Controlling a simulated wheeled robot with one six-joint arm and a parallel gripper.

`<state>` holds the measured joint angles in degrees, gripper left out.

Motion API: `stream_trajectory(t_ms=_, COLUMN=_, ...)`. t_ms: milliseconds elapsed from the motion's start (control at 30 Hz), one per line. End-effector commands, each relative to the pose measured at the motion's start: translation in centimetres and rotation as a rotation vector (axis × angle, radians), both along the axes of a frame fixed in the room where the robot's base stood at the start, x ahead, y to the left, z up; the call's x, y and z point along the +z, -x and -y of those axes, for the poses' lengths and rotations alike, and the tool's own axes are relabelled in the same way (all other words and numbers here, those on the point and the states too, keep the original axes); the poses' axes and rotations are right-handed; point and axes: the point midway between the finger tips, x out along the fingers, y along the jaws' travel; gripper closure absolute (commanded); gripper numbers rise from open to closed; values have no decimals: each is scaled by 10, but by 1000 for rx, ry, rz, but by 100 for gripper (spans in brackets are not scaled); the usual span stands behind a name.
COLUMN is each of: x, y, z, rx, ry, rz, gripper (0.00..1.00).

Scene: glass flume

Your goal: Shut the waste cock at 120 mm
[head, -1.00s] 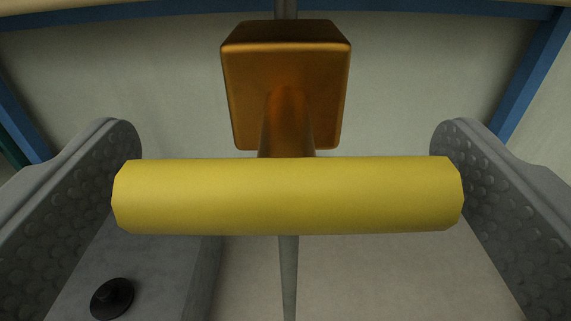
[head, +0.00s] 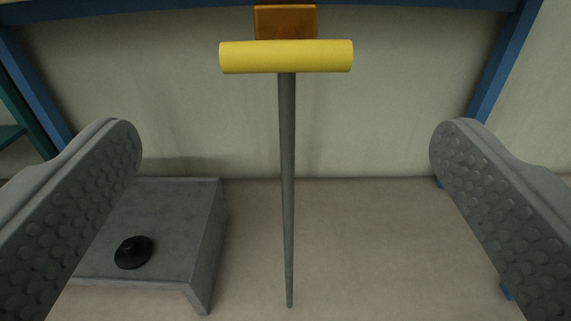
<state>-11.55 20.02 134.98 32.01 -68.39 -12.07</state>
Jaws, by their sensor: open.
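The waste cock shows at the top middle of the head view. Its yellow handle (head: 286,57) is a crosswise bar, lying level across the picture. Its orange-brown body (head: 285,20) is behind the handle and partly hidden by it. A thin grey pipe (head: 288,190) runs down below the handle. My gripper (head: 286,155) is open and empty, with one dimpled finger at each side of the picture. The handle is beyond and above the fingertips in the picture, apart from both. No gauge or level reading shows.
A grey block (head: 170,215) with a black knob-like piece (head: 134,252) on top stands at lower left. Blue frame bars (head: 490,85) run along the top and sides before a pale wall. A teal shelf edge (head: 12,135) shows at far left. The floor right of the pipe is mostly clear.

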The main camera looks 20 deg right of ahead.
Motion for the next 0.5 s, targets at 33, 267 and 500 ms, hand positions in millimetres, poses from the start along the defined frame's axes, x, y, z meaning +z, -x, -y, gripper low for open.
stream_trajectory(t_ms=33, x=0, y=10, z=-4, rx=2, ry=0, rz=0, gripper=5)
stream_trajectory(t_ms=267, x=0, y=41, z=-14, rx=1, ry=0, rz=0, gripper=5)
stream_trajectory(t_ms=500, x=0, y=53, z=-18, rx=0, ry=0, rz=0, gripper=5)
